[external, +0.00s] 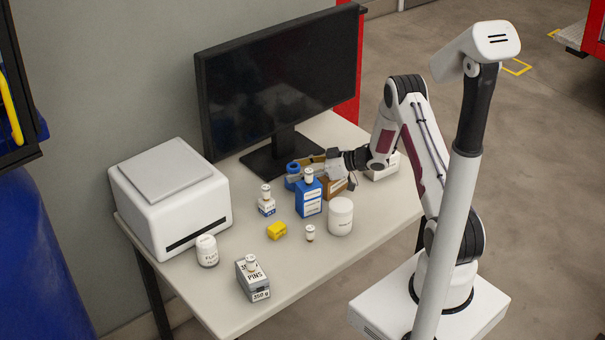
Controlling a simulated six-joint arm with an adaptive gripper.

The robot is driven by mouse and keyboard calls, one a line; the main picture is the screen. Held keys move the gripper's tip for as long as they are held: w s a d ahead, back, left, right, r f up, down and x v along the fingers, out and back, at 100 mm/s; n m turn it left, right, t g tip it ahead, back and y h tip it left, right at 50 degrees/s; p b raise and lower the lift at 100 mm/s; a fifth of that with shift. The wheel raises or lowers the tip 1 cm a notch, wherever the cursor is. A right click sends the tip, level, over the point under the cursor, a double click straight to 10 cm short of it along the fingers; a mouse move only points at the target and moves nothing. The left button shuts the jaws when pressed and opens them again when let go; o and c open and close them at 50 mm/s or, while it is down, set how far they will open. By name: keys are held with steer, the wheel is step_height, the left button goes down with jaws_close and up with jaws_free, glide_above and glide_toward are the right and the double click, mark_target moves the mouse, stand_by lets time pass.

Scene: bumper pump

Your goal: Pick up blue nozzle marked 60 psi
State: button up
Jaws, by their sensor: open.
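A blue rounded object (292,175) stands near the monitor's foot, behind a blue box. It may be the blue nozzle, but no 60 psi marking can be read at this size. The blue box (309,204) has white labels and a small white-topped bottle (309,176) on it. My gripper (329,167) is low over the table, just right of the blue objects and above a brown carton (334,188). It is open, and I see nothing held in it. The fingers are small and partly merge with the clutter behind them.
A monitor (280,80) stands behind, and a white printer-like box (170,195) is at left. The table's right front (385,212) is clear.

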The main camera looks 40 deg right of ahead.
steer(key=shift+x, duration=0.95)
steer(key=c, duration=1.4)
